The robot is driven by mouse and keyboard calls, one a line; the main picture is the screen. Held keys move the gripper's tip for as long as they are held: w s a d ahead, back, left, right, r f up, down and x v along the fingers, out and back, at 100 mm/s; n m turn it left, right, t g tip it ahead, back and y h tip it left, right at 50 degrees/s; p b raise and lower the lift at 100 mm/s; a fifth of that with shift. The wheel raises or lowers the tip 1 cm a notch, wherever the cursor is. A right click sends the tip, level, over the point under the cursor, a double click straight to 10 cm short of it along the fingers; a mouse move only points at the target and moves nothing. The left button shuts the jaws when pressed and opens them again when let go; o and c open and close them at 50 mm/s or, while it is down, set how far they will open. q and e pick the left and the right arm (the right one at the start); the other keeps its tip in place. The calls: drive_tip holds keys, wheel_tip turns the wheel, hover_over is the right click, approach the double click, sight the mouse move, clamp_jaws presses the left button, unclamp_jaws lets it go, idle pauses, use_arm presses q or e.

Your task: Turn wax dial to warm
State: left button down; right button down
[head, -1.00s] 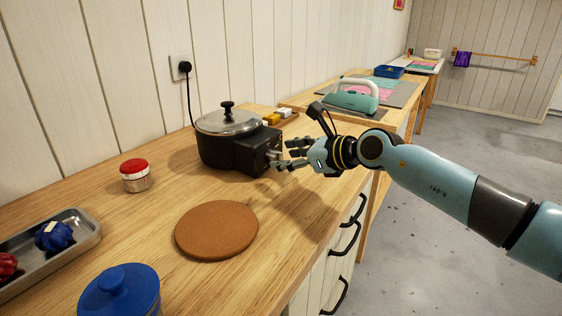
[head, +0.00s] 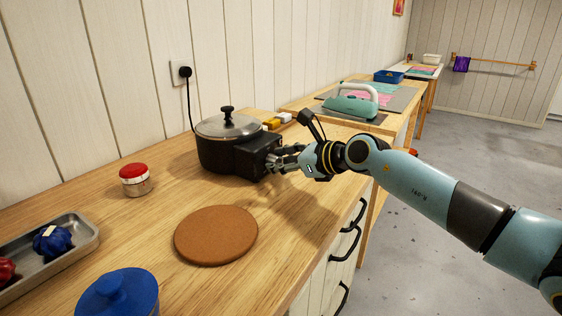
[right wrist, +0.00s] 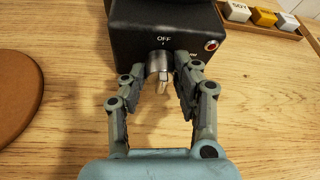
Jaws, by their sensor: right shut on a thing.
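The wax pot (head: 216,150) is black with a silver lid and stands on the wooden counter by the wall. Its black control box (head: 254,156) faces right; in the right wrist view the box (right wrist: 130,30) shows the word OFF above a silver dial (right wrist: 158,66). A red-ringed button or light sits to the right of the dial. My right gripper (head: 280,160) is at the box front. In the right wrist view its fingers (right wrist: 166,64) are shut on the dial, one on each side. The dial's pointer looks about upright, near OFF. My left gripper is not in view.
A round cork mat (head: 216,235), a red-lidded jar (head: 134,180), a blue lidded pot (head: 118,294) and a metal tray (head: 84,243) lie on the counter. A teal iron (head: 352,106) stands further back. Labelled blocks (right wrist: 264,18) sit in a wooden tray behind the box.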

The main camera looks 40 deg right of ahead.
drive_tip(key=shift+d+m+g+y, duration=0.15)
drive_tip(key=shift+m+g+y, duration=0.25)
drive_tip(key=shift+m+y, duration=0.5)
drive_tip(key=shift+w+m+y, duration=0.1)
drive_tip(key=shift+m+y, duration=0.4)
drive_tip(key=shift+m, duration=0.6)
drive_tip(key=m+y+b, duration=0.1)
drive_tip(key=m+g+y+b, duration=0.1)
drive_tip(key=m, duration=0.1)
drive_tip(key=shift+d+f, duration=0.1)
drive_tip(key=shift+d, duration=0.1)
drive_tip(key=shift+m+y+b, duration=0.65)
drive_tip(key=shift+m+y, duration=0.15)
drive_tip(key=shift+m, duration=0.4)
drive_tip(key=c, duration=1)
unclamp_jaws()
